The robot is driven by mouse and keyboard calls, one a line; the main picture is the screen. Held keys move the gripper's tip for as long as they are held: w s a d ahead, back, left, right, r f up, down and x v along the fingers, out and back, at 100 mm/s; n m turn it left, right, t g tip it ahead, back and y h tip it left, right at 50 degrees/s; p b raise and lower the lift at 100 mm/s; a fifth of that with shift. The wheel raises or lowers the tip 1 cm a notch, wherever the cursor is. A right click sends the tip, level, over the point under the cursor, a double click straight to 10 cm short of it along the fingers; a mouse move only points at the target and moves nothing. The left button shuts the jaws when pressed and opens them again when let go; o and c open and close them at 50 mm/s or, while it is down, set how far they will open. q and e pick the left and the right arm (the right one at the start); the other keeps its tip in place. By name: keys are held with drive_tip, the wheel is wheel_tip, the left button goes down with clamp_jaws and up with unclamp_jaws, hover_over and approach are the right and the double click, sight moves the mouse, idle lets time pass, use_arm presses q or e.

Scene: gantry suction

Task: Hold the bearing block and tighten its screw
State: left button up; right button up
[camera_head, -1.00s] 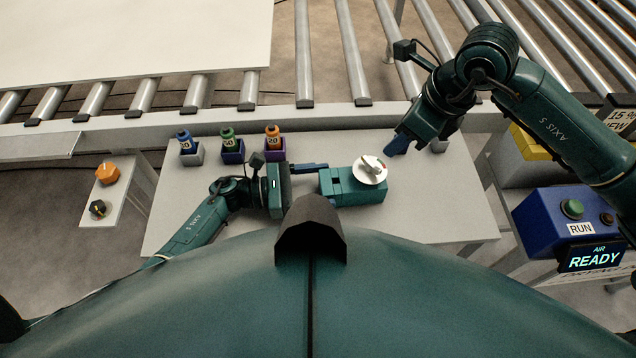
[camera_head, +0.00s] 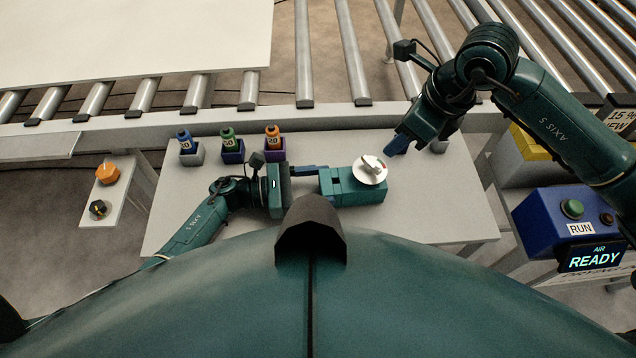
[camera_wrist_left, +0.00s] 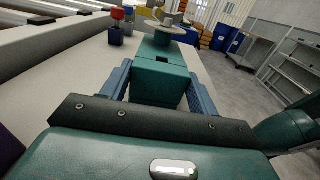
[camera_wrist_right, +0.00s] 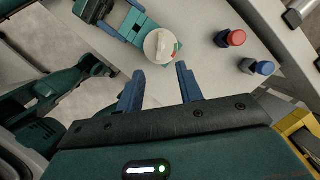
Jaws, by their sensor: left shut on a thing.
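The bearing block (camera_head: 350,188) is a teal block on the grey table, with a round white screw knob (camera_head: 370,169) on its right end. The knob has a raised bar and a small red mark. My left gripper (camera_head: 322,182) is shut on the block's left end; in the left wrist view its blue fingers (camera_wrist_left: 158,85) lie on both sides of the block (camera_wrist_left: 160,78). My right gripper (camera_head: 397,145) is above and to the right of the knob, apart from it. In the right wrist view its fingers (camera_wrist_right: 160,88) are spread and empty, with the knob (camera_wrist_right: 160,46) beyond them.
Blue, green and orange bottles (camera_head: 229,142) stand in holders at the table's back left. A small holder (camera_head: 439,144) is at the back right. A roller conveyor (camera_head: 350,50) runs behind. A blue control box (camera_head: 572,225) reads READY at right. The table front is clear.

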sight(365, 156)
drive_tip(key=shift+c, duration=0.7)
drive_tip(key=a+f+t+y, duration=0.1)
drive_tip(key=f+y, duration=0.1)
drive_tip(key=a+f+t+y, duration=0.1)
drive_tip(key=a+f+y, duration=0.1)
drive_tip(key=a+f+t+y, duration=0.1)
drive_tip(key=a+f+y, duration=0.1)
drive_tip(key=f, duration=0.1)
drive_tip(key=shift+f+m+t+y, duration=0.25)
drive_tip(key=shift+m+t+y, duration=0.15)
drive_tip(key=shift+y, duration=0.1)
drive_tip(key=shift+s+d+f+t, duration=0.15)
drive_tip(key=shift+d+f+t, duration=0.1)
drive_tip(key=shift+t, duration=0.35)
drive_tip(key=s+d+f+m+t, duration=0.3)
drive_tip(key=s+d+t, duration=0.2)
drive_tip(key=d+t, duration=0.2)
drive_tip(key=x, duration=0.7)
drive_tip(key=r+x, duration=0.1)
drive_tip(key=x, duration=0.3)
drive_tip(key=shift+w+a, duration=0.1)
drive_tip(key=shift+a, duration=0.2)
